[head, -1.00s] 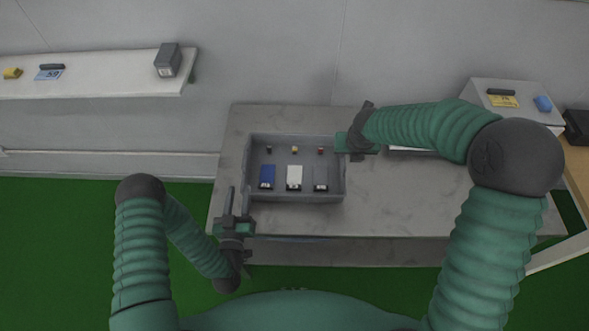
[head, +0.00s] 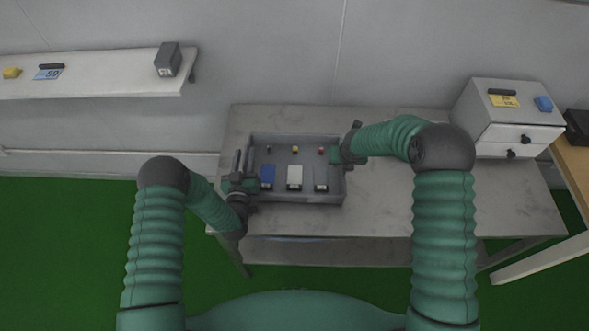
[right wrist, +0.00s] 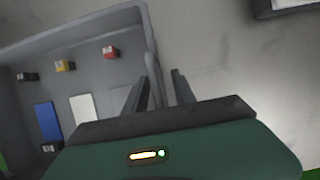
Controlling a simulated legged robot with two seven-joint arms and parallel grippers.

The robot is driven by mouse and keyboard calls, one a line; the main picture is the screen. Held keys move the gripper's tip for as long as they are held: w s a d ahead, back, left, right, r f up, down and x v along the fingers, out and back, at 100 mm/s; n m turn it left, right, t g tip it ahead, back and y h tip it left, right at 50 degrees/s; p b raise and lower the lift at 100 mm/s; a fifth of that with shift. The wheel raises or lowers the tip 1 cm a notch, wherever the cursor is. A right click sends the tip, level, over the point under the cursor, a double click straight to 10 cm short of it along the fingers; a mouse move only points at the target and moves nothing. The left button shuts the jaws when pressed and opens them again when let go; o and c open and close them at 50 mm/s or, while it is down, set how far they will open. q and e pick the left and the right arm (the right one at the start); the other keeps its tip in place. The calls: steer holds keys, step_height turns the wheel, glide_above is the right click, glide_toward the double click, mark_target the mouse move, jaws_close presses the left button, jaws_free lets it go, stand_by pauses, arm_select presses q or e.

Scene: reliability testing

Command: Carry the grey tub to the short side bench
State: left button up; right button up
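The grey tub (head: 297,197) stands on the large grey bench (head: 385,215) and holds small blocks and blue, white and grey items. It also shows in the right wrist view (right wrist: 118,22). My left gripper (head: 241,160) is at the tub's left wall, its two fingers apart; their contact with the wall is unclear. My right gripper (head: 348,140) is at the right wall. In the right wrist view its fingers (right wrist: 160,88) are open, one on each side of that wall. A wooden-topped bench (head: 575,152) shows partly at the right edge; I cannot tell if it is the short side bench.
A white drawer cabinet (head: 515,113) stands at the bench's back right. A white shelf (head: 110,80) at the left carries a grey box (head: 168,60) and small items. A black object (head: 577,124) is on the wooden-topped bench. The grey bench is clear between tub and cabinet.

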arm_select(q)
steer(key=shift+c, duration=0.2)
arm_select(e)
steer(key=shift+c, duration=0.3)
arm_select(q)
jaws_close()
arm_select(e)
jaws_close()
stand_by(0.6)
